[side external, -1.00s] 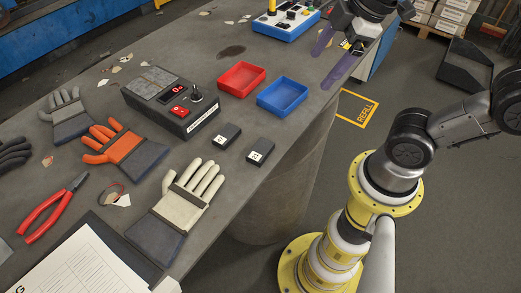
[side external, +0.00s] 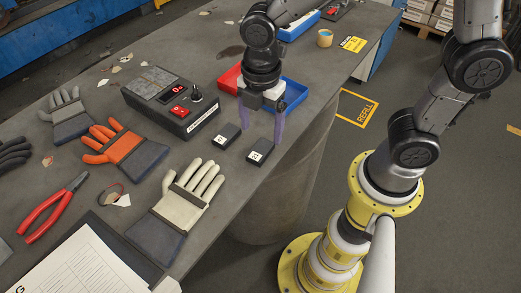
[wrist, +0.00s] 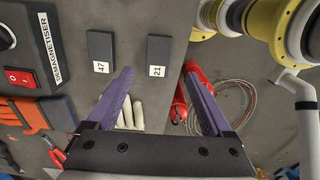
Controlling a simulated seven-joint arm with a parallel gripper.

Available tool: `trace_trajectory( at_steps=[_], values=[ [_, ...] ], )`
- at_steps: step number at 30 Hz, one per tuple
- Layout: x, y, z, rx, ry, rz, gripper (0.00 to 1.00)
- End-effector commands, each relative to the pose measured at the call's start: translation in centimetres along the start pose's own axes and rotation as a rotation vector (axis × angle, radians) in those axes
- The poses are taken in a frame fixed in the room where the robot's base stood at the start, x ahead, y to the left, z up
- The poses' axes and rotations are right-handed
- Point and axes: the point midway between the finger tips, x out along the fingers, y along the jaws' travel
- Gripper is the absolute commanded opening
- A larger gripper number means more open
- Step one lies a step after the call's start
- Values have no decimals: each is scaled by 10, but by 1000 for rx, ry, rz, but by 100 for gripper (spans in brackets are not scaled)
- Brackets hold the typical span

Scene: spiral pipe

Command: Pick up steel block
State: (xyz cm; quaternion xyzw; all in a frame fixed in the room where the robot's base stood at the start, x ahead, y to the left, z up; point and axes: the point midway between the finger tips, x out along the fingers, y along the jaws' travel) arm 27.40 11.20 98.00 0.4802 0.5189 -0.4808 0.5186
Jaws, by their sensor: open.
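Two small dark blocks with white number labels lie flat on the grey bench. In the wrist view the block marked 47 (wrist: 100,50) is at left and the block marked 21 (wrist: 159,55) at right. In the side view the left block (side external: 225,136) is nearer the demagnetiser, the right block (side external: 260,150) nearer the bench edge. I cannot tell by look which is steel. My gripper (side external: 262,136) points down above the blocks, open and empty, its purple fingers apart. In the wrist view the gripper (wrist: 158,70) has block 21 between its fingertips in the picture; height is unclear.
The demagnetiser box (side external: 172,102) stands left of the blocks. A red tray (side external: 228,78) and a blue tray (side external: 294,92) sit behind my gripper, partly hidden. A cream glove (side external: 190,190) lies in front. The bench edge drops off close to the right block.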

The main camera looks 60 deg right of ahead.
Motion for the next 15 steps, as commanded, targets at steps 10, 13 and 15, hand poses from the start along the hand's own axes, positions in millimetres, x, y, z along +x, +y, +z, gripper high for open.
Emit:
trace_trajectory(
  at_steps=[10,13,15],
  values=[
    [30,1,2,1,-1,-3,85],
    [45,2,3,2,-1,-5,85],
    [55,2,3,1,-1,-4,85]
  ],
)
